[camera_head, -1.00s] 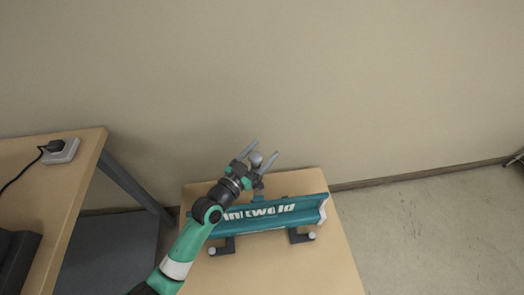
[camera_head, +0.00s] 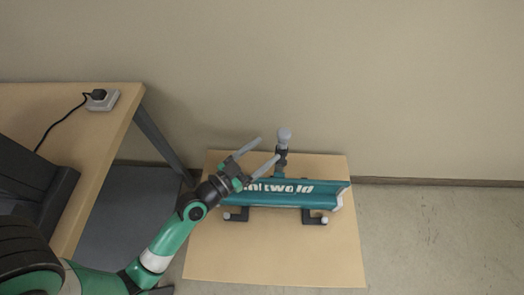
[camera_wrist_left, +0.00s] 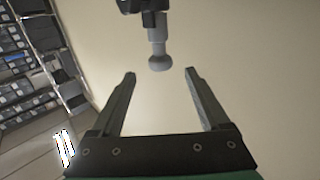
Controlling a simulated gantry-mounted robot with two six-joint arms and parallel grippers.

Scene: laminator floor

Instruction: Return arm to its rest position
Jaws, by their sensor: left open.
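My left gripper (camera_head: 262,155) is in the middle of the head view, over the left part of a teal machine with white lettering (camera_head: 310,193). Its two grey fingers are apart with nothing between them. A grey round knob on a dark post (camera_head: 284,136) stands up behind the machine, just beyond the fingertips. In the left wrist view the open left gripper (camera_wrist_left: 160,75) points at the knob (camera_wrist_left: 159,62), which is ahead of the fingertips and apart from them. My right gripper is not in either view.
The machine stands on a wooden table (camera_head: 260,260) against a beige wall (camera_head: 400,80). A second wooden table (camera_head: 90,150) at left holds a socket block with a black plug (camera_head: 102,99). In the wrist view, shelves with bins (camera_wrist_left: 30,60) are at left. Floor at right is clear.

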